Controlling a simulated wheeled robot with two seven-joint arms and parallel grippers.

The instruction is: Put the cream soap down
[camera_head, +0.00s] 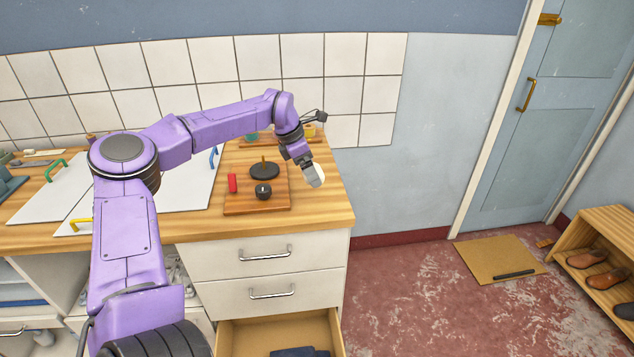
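The cream soap (315,176) is a small pale, rounded piece at the tip of my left gripper (309,170). The gripper points down and appears shut on it. Both are at the right end of the wooden counter (325,210), to the right of a wooden board (275,202). I cannot tell how far above the counter the soap is, or whether it touches it. The fingers are small and partly hidden by the wrist. My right gripper is not in view.
On the board are a black disc (265,172), a dark round knob-like object (263,191) and a red object (232,183). A lower drawer (230,340) is open. The counter's front right corner is clear.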

